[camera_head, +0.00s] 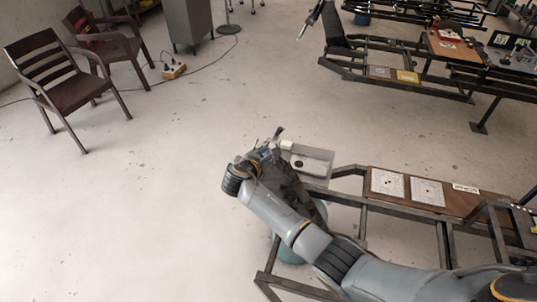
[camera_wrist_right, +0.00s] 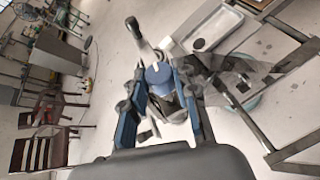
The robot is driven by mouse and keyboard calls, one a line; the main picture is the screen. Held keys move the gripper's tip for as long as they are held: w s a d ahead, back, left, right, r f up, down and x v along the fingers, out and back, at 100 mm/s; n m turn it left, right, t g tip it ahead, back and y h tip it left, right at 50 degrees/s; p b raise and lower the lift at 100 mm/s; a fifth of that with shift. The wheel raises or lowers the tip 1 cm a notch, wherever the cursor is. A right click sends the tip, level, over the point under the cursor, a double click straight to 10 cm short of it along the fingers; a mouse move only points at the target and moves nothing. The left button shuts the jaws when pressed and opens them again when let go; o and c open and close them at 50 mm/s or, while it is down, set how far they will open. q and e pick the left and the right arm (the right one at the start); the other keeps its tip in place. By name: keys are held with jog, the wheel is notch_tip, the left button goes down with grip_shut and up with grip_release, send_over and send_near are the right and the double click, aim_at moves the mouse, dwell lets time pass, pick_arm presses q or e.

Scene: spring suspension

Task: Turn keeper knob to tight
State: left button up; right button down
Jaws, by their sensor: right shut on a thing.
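My right gripper (camera_head: 262,157) reaches in from the lower right in the head view, at the end of the metal frame. In the right wrist view, the right gripper (camera_wrist_right: 160,82) has its two blue-and-dark fingers on either side of a round blue-grey knob (camera_wrist_right: 158,73), shut on it. I take this to be the keeper knob; its markings cannot be read. A grey lever (camera_wrist_right: 135,28) sticks up just beyond the knob. In the head view the knob is hidden by my gripper and wrist. My left gripper is not in view.
A pale metal tray or plate (camera_head: 308,163) sits close beside the gripper. The metal frame (camera_head: 348,200) with a brown board (camera_head: 458,206) extends right. Brown chairs (camera_head: 62,80) stand far left. The floor left of the gripper is clear.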

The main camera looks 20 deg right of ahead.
jog(key=shift+r+m+g+h, duration=0.1)
jog(key=shift+m+g+h, duration=0.2)
jog(key=shift+m+g, duration=0.2)
jog(key=c, duration=1)
grip_release()
jog(key=v, duration=1.2)
